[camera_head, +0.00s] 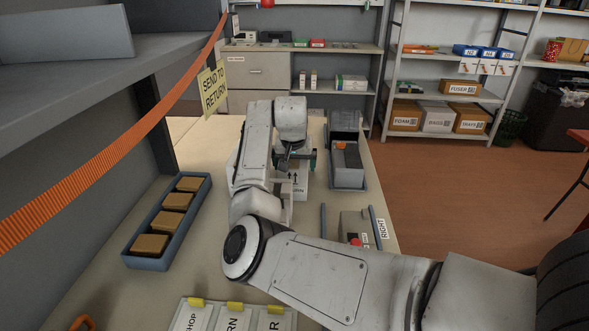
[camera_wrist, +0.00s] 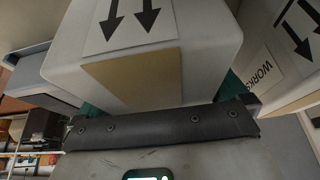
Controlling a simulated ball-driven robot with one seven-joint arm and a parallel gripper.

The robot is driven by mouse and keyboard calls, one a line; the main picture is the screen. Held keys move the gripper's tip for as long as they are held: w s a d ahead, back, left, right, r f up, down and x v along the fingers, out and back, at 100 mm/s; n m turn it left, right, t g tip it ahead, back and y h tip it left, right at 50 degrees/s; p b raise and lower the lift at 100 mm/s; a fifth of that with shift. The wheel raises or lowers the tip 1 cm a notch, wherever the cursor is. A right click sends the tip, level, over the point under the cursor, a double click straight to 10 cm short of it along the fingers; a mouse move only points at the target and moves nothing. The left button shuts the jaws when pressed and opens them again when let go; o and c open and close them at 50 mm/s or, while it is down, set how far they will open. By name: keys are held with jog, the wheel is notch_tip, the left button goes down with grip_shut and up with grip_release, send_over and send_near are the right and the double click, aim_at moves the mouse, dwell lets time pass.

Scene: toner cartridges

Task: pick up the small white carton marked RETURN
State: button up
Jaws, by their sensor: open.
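A small white carton (camera_head: 301,189) with black arrows stands on the bench under my gripper (camera_head: 297,160) in the head view. In the wrist view the same carton (camera_wrist: 205,50) fills the middle, with two arrows on its label and a tan patch on the near face. My gripper is open, with a teal fingertip on each side of the carton. I cannot tell whether the fingers touch it. The word RETURN cannot be read on it from here. A second white carton (camera_wrist: 285,50) with a label starting WORKS is close at the right in the wrist view.
A blue tray (camera_head: 150,263) of tan blocks lies left. A grey tray (camera_head: 347,185) with a cartridge stands right of the carton. An orange strap (camera_head: 110,148) and a yellow SEND TO RETURN sign (camera_head: 213,88) hang at left. Label cards (camera_head: 232,318) lie in front.

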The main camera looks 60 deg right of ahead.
jog(key=shift+c, duration=0.3)
jog(key=c, duration=1)
jog(key=shift+r+b, duration=0.15)
jog(key=shift+b, duration=0.25)
